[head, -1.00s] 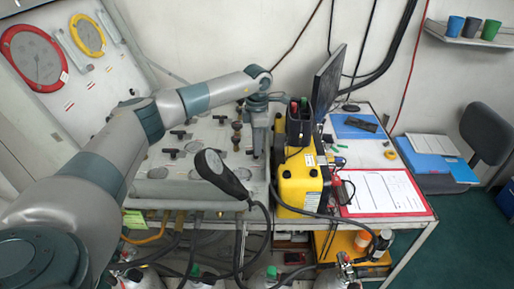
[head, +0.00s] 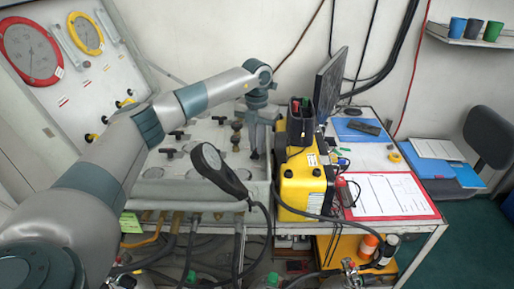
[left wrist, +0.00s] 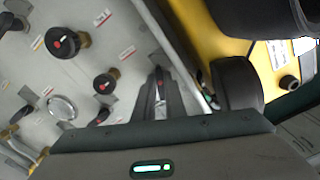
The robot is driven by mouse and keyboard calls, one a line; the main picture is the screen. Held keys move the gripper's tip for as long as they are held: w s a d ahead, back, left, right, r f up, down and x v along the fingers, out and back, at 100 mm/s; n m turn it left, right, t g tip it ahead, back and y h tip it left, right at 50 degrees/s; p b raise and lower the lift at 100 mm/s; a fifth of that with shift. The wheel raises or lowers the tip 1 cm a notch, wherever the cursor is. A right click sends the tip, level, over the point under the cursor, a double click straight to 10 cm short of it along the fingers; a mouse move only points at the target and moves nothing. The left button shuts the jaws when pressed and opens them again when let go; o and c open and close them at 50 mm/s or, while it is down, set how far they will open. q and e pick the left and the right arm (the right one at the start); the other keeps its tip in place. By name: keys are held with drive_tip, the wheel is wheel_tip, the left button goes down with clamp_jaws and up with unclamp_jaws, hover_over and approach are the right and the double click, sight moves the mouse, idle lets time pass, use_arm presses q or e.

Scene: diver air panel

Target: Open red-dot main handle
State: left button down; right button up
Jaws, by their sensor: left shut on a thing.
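The grey air panel (head: 205,168) carries several black knobs and handles. My left gripper (head: 256,152) points down at the panel's right edge, beside the yellow case. In the left wrist view its fingers (left wrist: 160,90) are close together, shut on a small dark handle with a red mark (left wrist: 159,78). Most of this handle is hidden between the fingers, so its angle is hard to tell. Two round black knobs with red dots, an upper one (left wrist: 62,43) and a lower one (left wrist: 106,82), stand left of the fingers. My right gripper is not in view.
The yellow case (head: 302,185) stands close right of my left gripper, with a black holder (head: 300,122) on top. Hoses hang below. A red-edged clipboard (head: 388,195) lies at right.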

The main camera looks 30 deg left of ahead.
use_arm(q)
drive_tip(key=shift+a+r+n+b, duration=0.1)
drive_tip(key=shift+n+b, duration=0.45)
drive_tip(key=shift+n, duration=1.65)
drive_tip(key=c, duration=1.8)
unclamp_jaws()
drive_tip(key=shift+r+b, duration=0.35)
drive_tip(key=shift+r, duration=0.25)
drive_tip(key=shift+r+b, duration=1.7)
drive_tip(key=shift+r, duration=6.4)
